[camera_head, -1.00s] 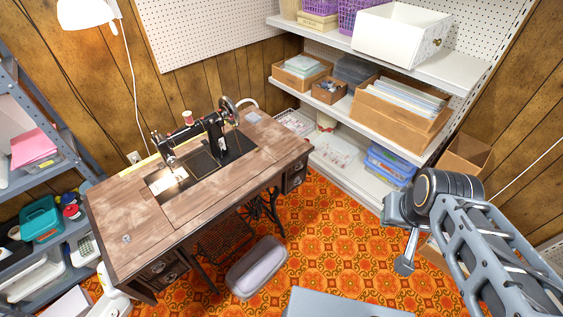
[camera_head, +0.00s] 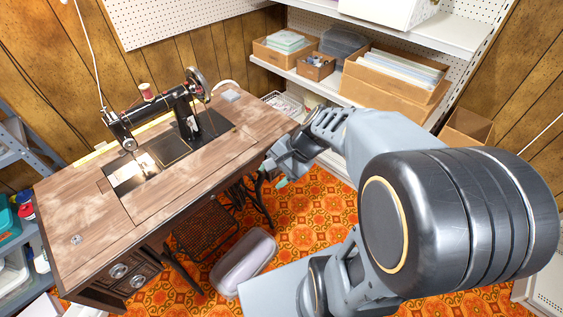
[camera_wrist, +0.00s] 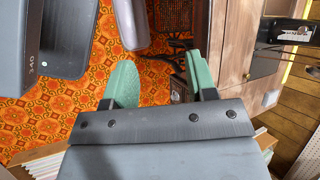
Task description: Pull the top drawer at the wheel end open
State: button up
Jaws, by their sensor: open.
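The wooden treadle table (camera_head: 75,200) carries a black sewing machine (camera_head: 180,108) with its handwheel (camera_head: 198,85) at the right end. My gripper (camera_head: 277,168) is in front of that end and hides its drawers in the head view. In the wrist view my gripper (camera_wrist: 160,82) has its two green fingers apart, with nothing between them. The table's wood (camera_wrist: 228,45) is beyond the right finger in that view, and the sewing machine (camera_wrist: 285,32) is at its upper right. I cannot clearly make out the top drawer front or whether it is open.
A grey-lilac bin (camera_head: 243,262) stands on the orange patterned carpet (camera_head: 300,215) before the table. White shelves with cardboard boxes (camera_head: 395,85) stand behind my arm. Another drawer stack (camera_head: 128,275) is at the table's left end.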

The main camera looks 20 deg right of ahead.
jog(key=w+d+f+m+t+y+b, duration=0.35)
jog(key=w+f+m+b, duration=0.3)
jog(key=f, duration=0.35)
jog(key=w+d+f+m+t+h+b, duration=0.1)
jog(key=w+d+f+m+t+b, duration=0.4)
jog(key=d+m, duration=0.3)
jog(key=w+d+f+m+t+h+b, duration=0.2)
jog(key=w+d+f+m+t+b, duration=0.1)
jog(key=d+f+m+t+b, duration=0.4)
jog(key=shift+m+g, duration=0.45)
jog(key=shift+m, duration=0.2)
jog(key=x, duration=0.4)
jog(key=b+x, duration=0.1)
jog(key=x, duration=0.7)
jog(key=shift+w+d+b, duration=0.25)
jog(key=shift+w+b, duration=0.05)
jog(key=shift+w, duration=0.15)
jog(key=shift+c, duration=0.3)
grip_shut()
